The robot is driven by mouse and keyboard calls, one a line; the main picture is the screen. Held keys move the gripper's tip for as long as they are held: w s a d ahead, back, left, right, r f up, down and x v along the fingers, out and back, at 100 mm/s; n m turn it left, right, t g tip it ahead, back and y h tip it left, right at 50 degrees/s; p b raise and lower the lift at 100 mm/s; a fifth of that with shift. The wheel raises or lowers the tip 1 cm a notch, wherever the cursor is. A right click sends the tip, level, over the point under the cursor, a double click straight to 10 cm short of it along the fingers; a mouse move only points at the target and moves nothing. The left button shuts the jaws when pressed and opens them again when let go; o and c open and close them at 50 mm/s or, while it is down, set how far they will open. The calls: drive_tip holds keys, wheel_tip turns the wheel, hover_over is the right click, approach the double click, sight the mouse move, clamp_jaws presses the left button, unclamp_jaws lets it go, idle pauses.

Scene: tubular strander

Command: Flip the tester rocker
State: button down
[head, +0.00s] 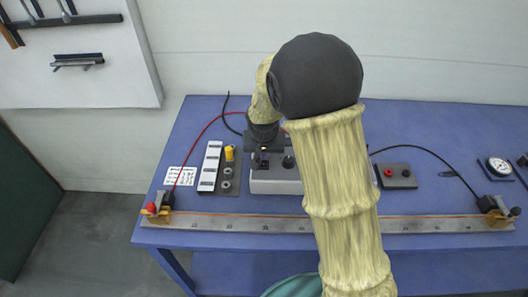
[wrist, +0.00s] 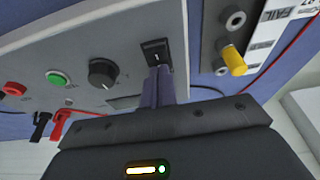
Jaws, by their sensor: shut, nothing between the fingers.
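The tester is a grey box (head: 275,186) on the blue bench, mostly behind my arm in the head view. Its rocker (wrist: 155,52) is a small black switch on the panel in the wrist view. My gripper (wrist: 158,76) is shut and empty, its fingertips right at the edge of the rocker. I cannot tell whether they touch it. Next to the rocker are a black knob (wrist: 102,73), a green button (wrist: 59,77) and a red button (wrist: 14,89). In the head view my gripper hangs over the left part of the box.
Left of the tester is a plate with a yellow terminal (head: 230,153) and a white labelled strip (head: 210,167). A long metal ruler (head: 250,224) with end clamps runs along the bench front. A small dark box (head: 396,176) and a dial gauge (head: 498,167) stand to the right.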

sight(264, 166)
drive_tip(key=shift+s+f, duration=0.15)
drive_tip(key=shift+s, duration=0.8)
drive_tip(key=shift+r+p, duration=0.35)
drive_tip(key=shift+r, duration=0.25)
drive_tip(key=p+v, duration=0.2)
drive_tip(key=v, duration=0.1)
drive_tip(key=shift+w+r+p, duration=0.25)
drive_tip(key=shift+w+p, duration=0.05)
drive_tip(key=shift+p, duration=0.05)
drive_tip(key=b+v, duration=0.1)
drive_tip(key=v, duration=0.8)
drive_tip(key=shift+s+b, duration=0.3)
drive_tip(key=shift+s, duration=0.2)
drive_tip(key=shift+r, duration=0.1)
drive_tip(key=shift+d, duration=0.1)
